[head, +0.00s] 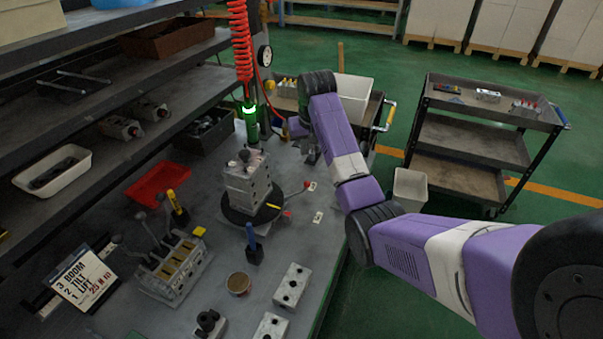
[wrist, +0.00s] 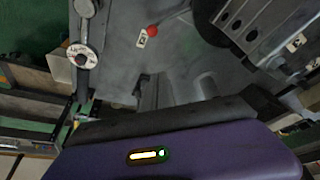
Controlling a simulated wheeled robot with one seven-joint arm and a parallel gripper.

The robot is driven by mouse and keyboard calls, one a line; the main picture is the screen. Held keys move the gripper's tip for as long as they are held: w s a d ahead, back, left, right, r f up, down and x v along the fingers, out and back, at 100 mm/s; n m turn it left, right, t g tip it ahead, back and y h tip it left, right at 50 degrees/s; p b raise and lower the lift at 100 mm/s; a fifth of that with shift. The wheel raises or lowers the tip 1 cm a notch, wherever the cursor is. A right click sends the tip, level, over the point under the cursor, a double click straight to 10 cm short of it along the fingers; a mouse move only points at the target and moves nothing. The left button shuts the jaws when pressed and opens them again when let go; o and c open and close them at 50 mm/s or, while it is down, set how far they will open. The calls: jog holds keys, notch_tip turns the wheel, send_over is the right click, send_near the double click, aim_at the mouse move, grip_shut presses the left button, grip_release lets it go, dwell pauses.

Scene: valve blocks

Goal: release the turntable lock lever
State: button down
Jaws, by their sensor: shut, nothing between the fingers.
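The turntable (head: 237,216) is a dark round disc on the bench, with a grey valve block (head: 247,186) standing on it. The lock lever (wrist: 172,19) is a thin rod that runs out from the turntable to a red knob (wrist: 152,30) in the wrist view. The knob lies beside a small white tag (wrist: 142,40). My gripper (head: 311,155) is shut and empty. It hangs over the bench behind and right of the turntable, apart from the knob. Its fingertips are small and dark in the head view, and partly hidden by my arm.
A green tool (head: 251,122) hangs on a red coiled hose behind the block. A lever-valve bank (head: 175,265), a blue-handled piece (head: 253,245) and drilled blocks (head: 292,287) occupy the front bench.

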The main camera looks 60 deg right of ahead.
jog(key=x, duration=1)
jog(key=shift+a+f+p, duration=0.1)
jog(key=shift+p, duration=0.3)
jog(key=shift+s+a+p, duration=0.35)
jog(key=shift+s, duration=0.05)
jog(key=shift+s+a+f+p, duration=0.3)
jog(key=shift+s+a+p, duration=0.3)
jog(key=shift+s+a, duration=0.4)
